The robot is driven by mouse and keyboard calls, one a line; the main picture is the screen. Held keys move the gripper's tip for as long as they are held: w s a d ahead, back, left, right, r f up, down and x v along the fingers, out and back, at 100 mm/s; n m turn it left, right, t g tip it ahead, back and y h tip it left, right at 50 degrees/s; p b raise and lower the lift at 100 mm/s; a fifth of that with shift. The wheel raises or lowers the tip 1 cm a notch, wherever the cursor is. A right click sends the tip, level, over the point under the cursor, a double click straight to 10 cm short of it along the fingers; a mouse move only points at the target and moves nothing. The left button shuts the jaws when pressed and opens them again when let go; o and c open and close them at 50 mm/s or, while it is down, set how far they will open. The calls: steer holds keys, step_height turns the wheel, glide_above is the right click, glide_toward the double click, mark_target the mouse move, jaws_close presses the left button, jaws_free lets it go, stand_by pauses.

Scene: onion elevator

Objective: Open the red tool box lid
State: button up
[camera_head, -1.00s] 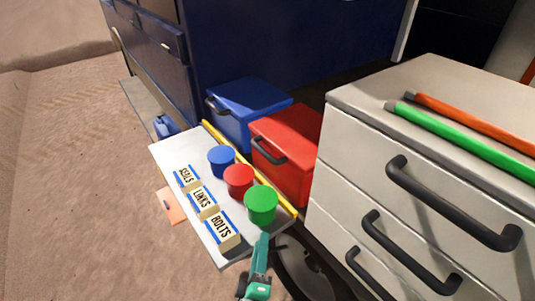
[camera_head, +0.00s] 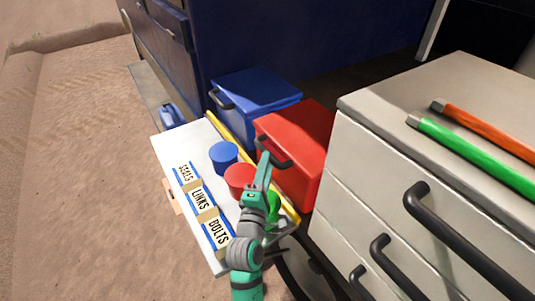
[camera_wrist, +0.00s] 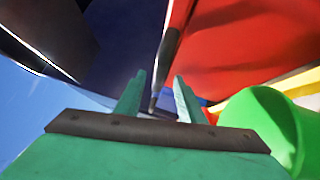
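The red tool box (camera_head: 303,128) stands between the blue box and the light drawer cabinet, its lid down. Its dark front handle (camera_head: 280,158) is partly covered by my gripper. The box fills the upper right of the wrist view (camera_wrist: 250,45). My green gripper (camera_head: 263,168) reaches up from the bottom of the head view to the handle. In the wrist view my gripper (camera_wrist: 158,98) has its two fingers apart, with a thin dark bar, apparently the handle, between or just beyond the tips. I cannot tell whether they touch it.
A blue box (camera_head: 258,90) stands left of the red one. A white shelf (camera_head: 176,143) with a yellow edge holds blue (camera_head: 223,153), red (camera_head: 238,178) and green (camera_head: 274,206) cups, the green one mostly hidden by my arm. The cabinet (camera_head: 385,160) with dark handles is close on the right.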

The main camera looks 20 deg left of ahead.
steer(key=shift+w+a+r, duration=0.1)
steer(key=shift+w+a, duration=0.05)
steer(key=shift+w, duration=0.65)
steer(key=shift+w+a+r, duration=0.1)
steer(key=shift+w+a, duration=0.05)
steer(key=shift+w, duration=0.65)
steer(key=shift+w+a+r, duration=0.1)
steer(key=shift+w+a, duration=0.05)
steer(key=shift+w, duration=0.65)
steer(key=shift+c, duration=0.5)
jaws_close()
